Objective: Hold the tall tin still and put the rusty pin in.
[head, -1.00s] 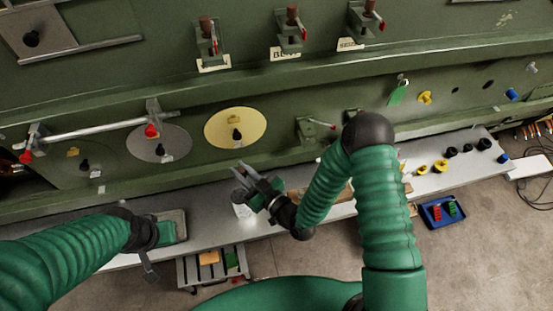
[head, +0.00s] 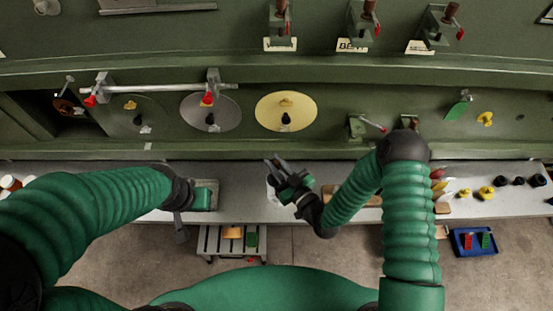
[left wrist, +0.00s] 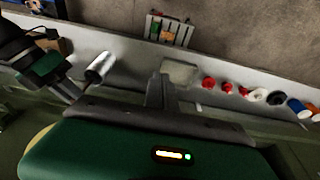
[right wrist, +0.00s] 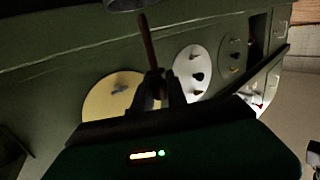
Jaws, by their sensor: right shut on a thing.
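The tall tin (head: 272,191) is a pale metal cylinder on the grey bench, partly hidden by my right gripper in the head view. It shows as a silver cylinder in the left wrist view (left wrist: 100,67). My right gripper (head: 277,170) is beside and above the tin. In the right wrist view it is shut on the thin brown rusty pin (right wrist: 149,45), whose free end points towards a grey round rim (right wrist: 125,4), likely the tin's. I cannot tell whether they touch. My left gripper (left wrist: 162,90) looks shut and empty, away from the tin, over the bench's left part.
The green fuselage wall with a yellow disc (head: 286,104) and a white disc (head: 200,118) rises behind the bench. A blue tray (head: 474,242) is at the lower right. A small trolley (head: 228,242) stands before the bench. Red caps (left wrist: 208,83) lie on the bench.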

